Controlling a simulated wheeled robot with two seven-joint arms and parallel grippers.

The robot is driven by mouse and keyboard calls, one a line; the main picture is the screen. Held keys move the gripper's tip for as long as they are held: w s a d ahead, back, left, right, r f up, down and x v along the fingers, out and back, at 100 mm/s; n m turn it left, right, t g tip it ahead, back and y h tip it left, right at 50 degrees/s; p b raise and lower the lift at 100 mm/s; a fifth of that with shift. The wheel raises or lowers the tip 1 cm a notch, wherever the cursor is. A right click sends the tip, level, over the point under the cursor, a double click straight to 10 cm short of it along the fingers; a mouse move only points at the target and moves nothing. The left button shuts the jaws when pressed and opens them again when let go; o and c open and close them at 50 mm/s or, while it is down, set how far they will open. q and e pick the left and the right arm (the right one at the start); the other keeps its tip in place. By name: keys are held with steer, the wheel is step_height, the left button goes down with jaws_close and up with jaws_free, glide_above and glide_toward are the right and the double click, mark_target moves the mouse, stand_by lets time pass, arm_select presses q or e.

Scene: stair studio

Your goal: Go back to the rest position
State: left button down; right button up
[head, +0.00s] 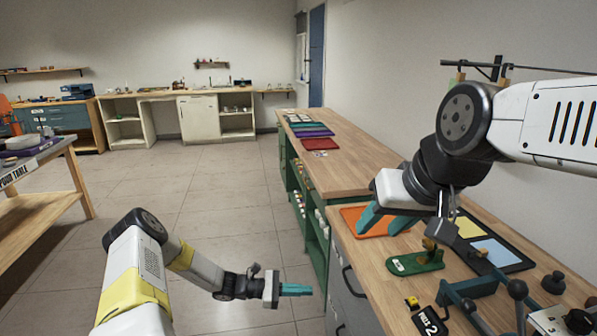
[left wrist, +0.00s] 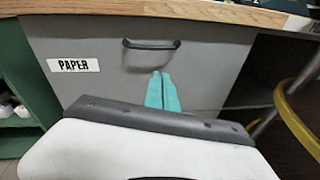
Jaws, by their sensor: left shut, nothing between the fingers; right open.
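My left gripper (head: 297,290) is low over the floor, in front of the grey drawer cabinet, with its teal fingers shut and empty. In the left wrist view its fingers (left wrist: 162,92) point at the grey drawer front (left wrist: 200,75) labelled PAPER, just below the dark handle (left wrist: 151,44). I cannot tell whether they touch it. My right gripper (head: 385,222) is open above the wooden counter, over the orange mat (head: 352,214). Its teal fingers are apart, and the arm partly hides the counter behind it.
The counter (head: 345,165) runs along the right wall. A green stand (head: 415,263), a dark tray (head: 510,262) with coloured panels and several black-knobbed tools lie near the right arm. A table (head: 45,160) stands at left. The floor (head: 190,195) between is clear.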

arm_select(q)
steer(key=s+a+r+m+y, duration=0.3)
steer(key=r+m, duration=0.1)
steer(key=r, duration=0.6)
steer(key=s+a+r+m+g+y, duration=0.1)
steer(key=s+a+r+m+y, duration=0.25)
steer(key=r, duration=0.55)
steer(key=s+a+r+m+y, duration=0.2)
steer(key=r+m+y, duration=0.25)
steer(key=r, duration=0.55)
steer(key=s+a+r+m+t+y, duration=0.1)
steer(key=s+a+r+m+t, duration=0.1)
steer(key=s+r, duration=0.4)
steer(key=s+a+r+m+t+y, duration=0.2)
steer(key=s+a+r+m+t, duration=0.1)
steer(key=s+r, duration=0.4)
steer(key=shift+s+a+r+t, duration=0.2)
steer(key=shift+s+a+t, duration=0.5)
steer(key=shift+s+a, duration=0.75)
steer(key=shift+s+d, duration=0.15)
